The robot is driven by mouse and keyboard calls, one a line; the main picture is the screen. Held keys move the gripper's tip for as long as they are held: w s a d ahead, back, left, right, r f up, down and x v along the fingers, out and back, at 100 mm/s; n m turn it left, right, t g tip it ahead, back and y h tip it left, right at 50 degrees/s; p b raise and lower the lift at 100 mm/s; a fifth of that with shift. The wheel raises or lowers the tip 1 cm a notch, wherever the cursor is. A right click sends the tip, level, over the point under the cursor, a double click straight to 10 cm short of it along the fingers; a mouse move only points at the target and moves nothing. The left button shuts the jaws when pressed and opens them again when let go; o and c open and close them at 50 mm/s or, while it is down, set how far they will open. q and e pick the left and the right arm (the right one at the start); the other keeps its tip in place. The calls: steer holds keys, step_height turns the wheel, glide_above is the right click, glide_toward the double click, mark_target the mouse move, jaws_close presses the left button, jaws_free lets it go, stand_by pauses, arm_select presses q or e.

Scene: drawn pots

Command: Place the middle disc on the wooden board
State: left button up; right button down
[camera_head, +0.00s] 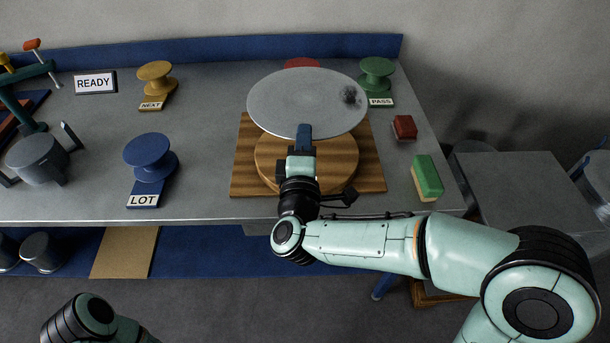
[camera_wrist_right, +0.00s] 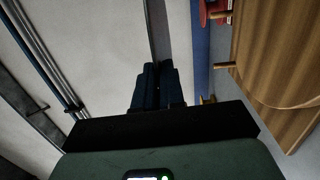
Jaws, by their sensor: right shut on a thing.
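A large pale grey disc (camera_head: 295,98) with a dark smudge near its right side is above the wooden board (camera_head: 372,175). My right gripper (camera_head: 304,132) is shut on the disc's near edge and holds it roughly level. The board is a square with a raised round wooden top (camera_head: 335,172); the disc hides its far part. In the right wrist view, the right gripper's dark fingers (camera_wrist_right: 157,84) are close together, and the wooden board (camera_wrist_right: 280,60) is at the right. My left gripper is out of view; only part of that arm shows at lower left.
A blue spool stand (camera_head: 148,152), a yellow one (camera_head: 155,72) and a green one (camera_head: 377,70) surround the board. A red block (camera_head: 404,127) and a green block (camera_head: 427,176) lie at the right. A grey cylinder (camera_head: 37,158) stands at left.

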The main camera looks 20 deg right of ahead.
step_height(320, 180, down, 8)
steer(key=shift+w+f+b, duration=0.1)
steer(key=shift+f+b, duration=0.1)
steer(key=shift+b, duration=0.6)
steer(key=shift+f+b, duration=0.55)
steer(key=shift+f, duration=2.1)
steer(key=shift+f+b, duration=0.35)
steer(key=shift+f, duration=0.2)
steer(key=c, duration=1.5)
jaws_free()
steer(key=shift+f, duration=0.1)
